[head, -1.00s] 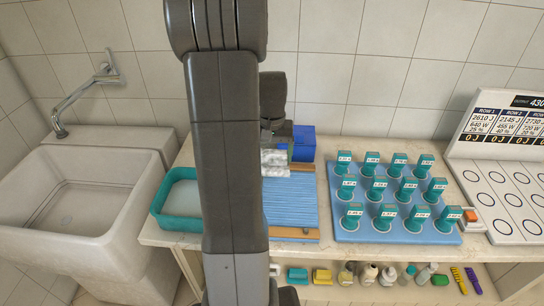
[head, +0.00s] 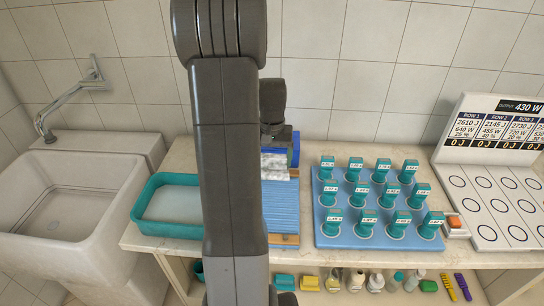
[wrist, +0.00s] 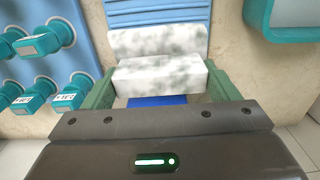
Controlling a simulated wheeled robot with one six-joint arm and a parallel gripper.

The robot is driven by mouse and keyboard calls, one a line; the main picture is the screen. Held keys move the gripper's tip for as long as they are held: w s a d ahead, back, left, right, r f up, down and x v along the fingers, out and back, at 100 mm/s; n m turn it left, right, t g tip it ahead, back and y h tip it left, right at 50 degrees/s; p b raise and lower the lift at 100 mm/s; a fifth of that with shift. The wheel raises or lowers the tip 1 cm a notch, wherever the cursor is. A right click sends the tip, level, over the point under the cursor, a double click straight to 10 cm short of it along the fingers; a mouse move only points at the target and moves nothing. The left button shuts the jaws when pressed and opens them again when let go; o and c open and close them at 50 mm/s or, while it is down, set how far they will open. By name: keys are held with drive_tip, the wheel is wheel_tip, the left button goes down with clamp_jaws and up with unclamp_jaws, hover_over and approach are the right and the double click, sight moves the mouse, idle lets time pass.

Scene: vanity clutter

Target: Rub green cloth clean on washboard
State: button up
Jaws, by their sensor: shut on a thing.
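My gripper (wrist: 158,90) is shut on a white cloth (wrist: 160,76) with blurry grey-green blotches. The cloth forms a thick block between the two green fingers, and a flatter part reaches ahead toward the ribbed blue washboard (wrist: 158,12). In the head view the cloth (head: 274,165) is at the back end of the washboard (head: 284,212); I cannot tell how firmly it touches the ribs. My arm hides the board's left side. No plainly green cloth shows. A blue block (head: 293,150) is behind the cloth, and blue shows between the fingers in the wrist view.
A teal tub (head: 151,205) stands left of the board, beside a sink (head: 62,208). A display panel (head: 490,135) is further right. Bottles and brushes sit on a lower shelf.

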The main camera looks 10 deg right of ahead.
sight(272, 168)
drive_tip(key=shift+f+b, duration=1.4)
drive_tip(key=shift+f, duration=0.85)
